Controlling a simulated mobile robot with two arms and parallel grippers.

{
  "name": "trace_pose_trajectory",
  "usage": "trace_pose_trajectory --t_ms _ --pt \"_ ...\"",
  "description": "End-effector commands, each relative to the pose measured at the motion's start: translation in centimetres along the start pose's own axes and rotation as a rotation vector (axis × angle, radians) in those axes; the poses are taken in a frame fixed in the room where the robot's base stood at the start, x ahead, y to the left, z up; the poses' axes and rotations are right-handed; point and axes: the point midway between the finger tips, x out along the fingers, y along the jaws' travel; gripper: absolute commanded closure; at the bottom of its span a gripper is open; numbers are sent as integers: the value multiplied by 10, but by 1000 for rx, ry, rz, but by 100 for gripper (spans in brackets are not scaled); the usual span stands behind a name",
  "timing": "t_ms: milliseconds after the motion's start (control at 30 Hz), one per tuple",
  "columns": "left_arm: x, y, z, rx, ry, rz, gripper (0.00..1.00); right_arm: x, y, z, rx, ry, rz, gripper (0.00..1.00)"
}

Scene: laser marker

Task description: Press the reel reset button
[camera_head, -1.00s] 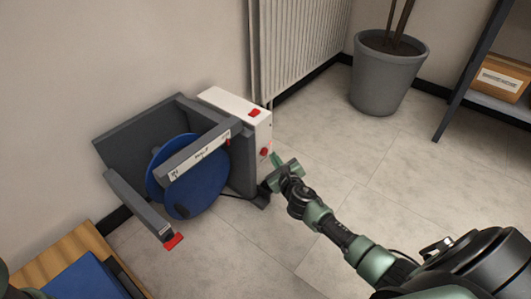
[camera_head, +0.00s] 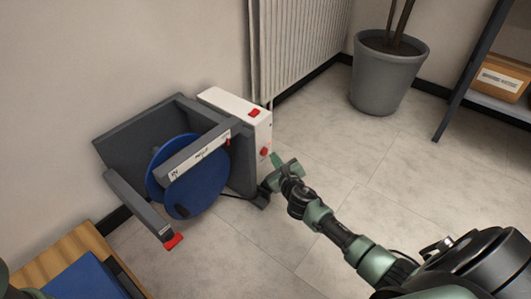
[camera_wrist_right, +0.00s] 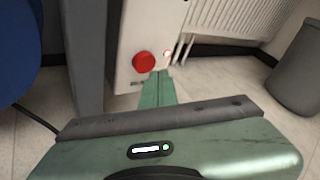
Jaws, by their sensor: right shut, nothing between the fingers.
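The reel machine has a dark grey frame (camera_head: 125,137) and a blue reel (camera_head: 190,182). A white box (camera_head: 222,100) stands on its right side. A red button (camera_head: 264,152) is on the white box's side face, and another red button (camera_head: 254,113) is on its top. In the right wrist view the round red button (camera_wrist_right: 144,62) sits just beyond and left of the fingertips. My right gripper (camera_head: 274,158) is shut and empty, its tips close to the side button. I cannot tell whether they touch; in the wrist view they appear apart. My left gripper is not in view.
A white radiator (camera_head: 302,45) is on the wall behind. A grey plant pot (camera_head: 388,75) and a shelf with a cardboard box (camera_head: 503,77) stand at the right. A wooden table (camera_head: 65,262) is at lower left. The floor between is clear.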

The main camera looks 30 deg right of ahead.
Motion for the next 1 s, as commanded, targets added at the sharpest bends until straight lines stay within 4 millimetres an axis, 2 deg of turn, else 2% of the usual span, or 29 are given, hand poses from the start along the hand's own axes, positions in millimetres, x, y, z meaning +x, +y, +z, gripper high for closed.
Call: trace_pose_trajectory --t_ms 1000 --pt "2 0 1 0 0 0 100 7 4 4 0 0 0 100"
